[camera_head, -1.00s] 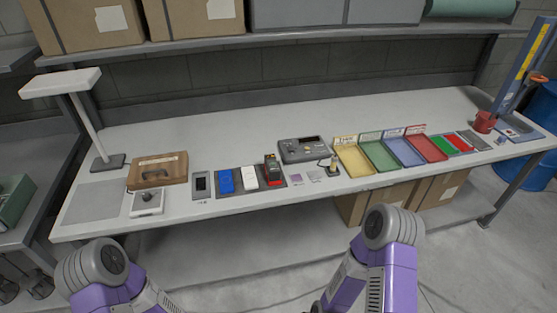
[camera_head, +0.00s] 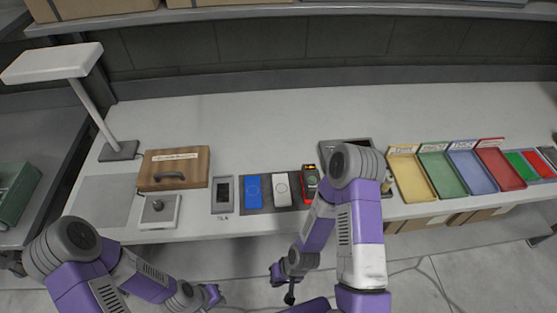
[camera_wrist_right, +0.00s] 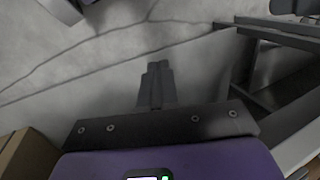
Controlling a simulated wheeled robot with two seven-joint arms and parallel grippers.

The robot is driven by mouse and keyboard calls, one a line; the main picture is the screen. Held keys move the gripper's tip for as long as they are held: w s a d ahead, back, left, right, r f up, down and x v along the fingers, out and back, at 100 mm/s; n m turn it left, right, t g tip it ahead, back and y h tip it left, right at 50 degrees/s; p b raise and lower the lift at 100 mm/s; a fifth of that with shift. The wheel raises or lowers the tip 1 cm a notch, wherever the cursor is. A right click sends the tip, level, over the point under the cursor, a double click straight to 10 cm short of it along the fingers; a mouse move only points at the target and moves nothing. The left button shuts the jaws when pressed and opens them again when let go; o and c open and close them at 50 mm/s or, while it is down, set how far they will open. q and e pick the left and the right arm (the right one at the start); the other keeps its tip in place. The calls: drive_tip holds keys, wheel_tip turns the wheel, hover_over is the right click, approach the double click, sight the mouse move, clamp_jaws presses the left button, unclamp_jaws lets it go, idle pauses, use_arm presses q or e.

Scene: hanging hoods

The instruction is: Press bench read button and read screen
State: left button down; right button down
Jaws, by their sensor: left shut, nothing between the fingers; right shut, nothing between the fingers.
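A grey bench instrument (camera_head: 330,147) with a small screen stands on the bench, mostly hidden behind my right arm in the head view; its screen and any button cannot be read. A small white box with a round dark knob (camera_head: 158,206) sits at the bench's front left. My left gripper (camera_head: 212,296) is low in front of the bench, small in view, shut and empty. My right gripper (camera_head: 290,298) is also below and in front of the bench edge, away from the instrument; in the right wrist view its fingers (camera_wrist_right: 156,85) are together with nothing between.
Coloured trays (camera_head: 441,174) stand right. The bench's rear is clear.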

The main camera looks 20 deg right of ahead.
drive_tip(key=w+d+r+n+t+p, duration=0.1)
drive_tip(key=w+r+p, duration=0.2)
drive_tip(key=r, duration=0.2)
drive_tip(key=w+d+r+n+t+p, duration=0.1)
drive_tip(key=w+r+n+p, duration=0.1)
drive_tip(key=w+r+p, duration=0.2)
drive_tip(key=w+d+r+n+t+p, duration=0.1)
drive_tip(key=w+d+r+p, duration=0.1)
drive_tip(key=r, duration=0.3)
drive_tip(key=shift+w+r+n+t+y+p, duration=0.15)
drive_tip(key=shift+w+r+y+p, duration=0.05)
drive_tip(key=shift+w+p, duration=0.25)
drive_tip(key=shift+w+r+n+t+y+p, duration=0.15)
drive_tip(key=shift+w+y+p, duration=0.05)
drive_tip(key=shift+w+p, duration=0.25)
drive_tip(key=w+d+r+n+t+p, duration=0.2)
drive_tip(key=w+d+r+n, duration=0.3)
drive_tip(key=d+r, duration=0.3)
drive_tip(key=w+d+r+n+t+p, duration=0.2)
drive_tip(key=w+d+r+n, duration=0.3)
drive_tip(key=d+r+n, duration=0.2)
drive_tip(key=shift+w+d+r+n+h, duration=0.35)
drive_tip(key=shift+d+r, duration=0.25)
drive_tip(key=shift+r, duration=0.35)
drive_tip(key=b, duration=0.7)
hover_over(314, 181)
wheel_tip(314, 181, down, 8)
drive_tip(key=shift+r, duration=0.15)
drive_tip(key=shift+f+b, duration=0.6)
